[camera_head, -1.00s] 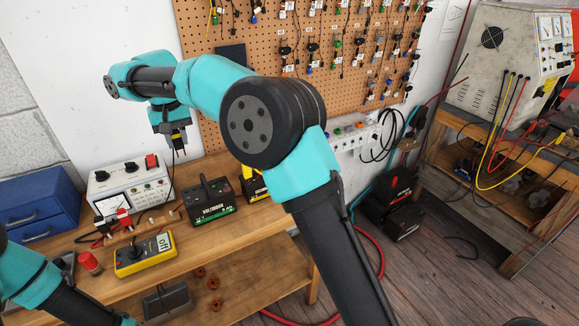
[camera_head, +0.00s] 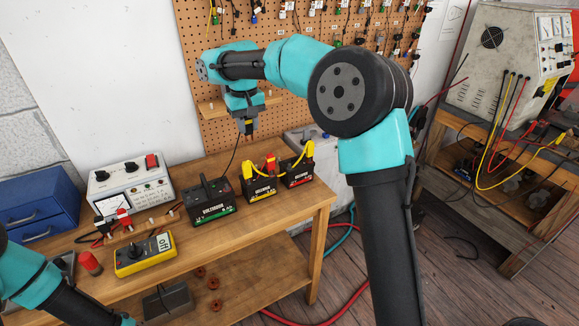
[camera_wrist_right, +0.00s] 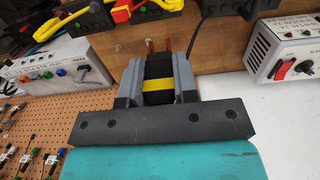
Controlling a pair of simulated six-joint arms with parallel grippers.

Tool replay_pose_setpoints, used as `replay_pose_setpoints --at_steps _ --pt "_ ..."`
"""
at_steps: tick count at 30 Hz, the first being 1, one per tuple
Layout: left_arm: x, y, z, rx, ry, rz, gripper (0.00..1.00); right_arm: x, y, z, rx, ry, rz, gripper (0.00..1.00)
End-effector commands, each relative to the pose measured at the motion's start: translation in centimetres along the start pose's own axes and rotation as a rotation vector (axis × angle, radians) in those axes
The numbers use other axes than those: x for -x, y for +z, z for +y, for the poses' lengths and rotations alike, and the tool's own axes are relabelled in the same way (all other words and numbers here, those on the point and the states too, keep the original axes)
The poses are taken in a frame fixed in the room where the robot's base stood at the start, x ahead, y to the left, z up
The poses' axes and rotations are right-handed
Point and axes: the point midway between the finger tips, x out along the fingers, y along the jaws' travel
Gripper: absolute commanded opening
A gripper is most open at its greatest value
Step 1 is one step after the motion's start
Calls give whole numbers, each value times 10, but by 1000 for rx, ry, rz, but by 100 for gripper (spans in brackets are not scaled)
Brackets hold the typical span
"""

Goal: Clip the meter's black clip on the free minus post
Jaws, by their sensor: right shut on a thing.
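In the head view my right gripper (camera_head: 246,128) points down above and behind the yellow-labelled battery (camera_head: 262,187). It is shut on the meter's black clip (camera_wrist_right: 158,82), which has a yellow band; its copper-coloured jaws stick out and touch nothing I can make out. A thin black lead hangs from it. The yellow meter (camera_head: 145,253) lies on the bench, its display reading "off". A green-labelled battery (camera_head: 212,203) and a red-labelled battery (camera_head: 296,173) flank the yellow one. Yellow clips and a red clip (camera_head: 270,161) sit on the tops. I cannot tell which minus post is free. My left gripper is out of view.
A white supply box (camera_head: 130,187) and a blue drawer cabinet (camera_head: 38,205) stand on the bench's left. A yellow cable arches between the yellow and red batteries. A pegboard (camera_head: 290,55) rises behind. The bench (camera_head: 285,212) is clear in front of the batteries.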

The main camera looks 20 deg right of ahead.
Motion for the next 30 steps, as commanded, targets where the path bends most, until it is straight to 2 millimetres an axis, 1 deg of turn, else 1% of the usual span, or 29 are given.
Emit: replay_pose_setpoints --at_steps 1,3,20,21,30 --pt "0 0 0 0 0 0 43 1 2 11 -3 0 1 16" --pt "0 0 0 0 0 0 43 1 3 25 -4 0 1 16" --pt "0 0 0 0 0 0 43 0 16 131 -4 -1 1 16" --pt "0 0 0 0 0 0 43 -10 16 128 1 -1 -4 16" --pt "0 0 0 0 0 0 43 -68 16 127 0 0 -2 16"
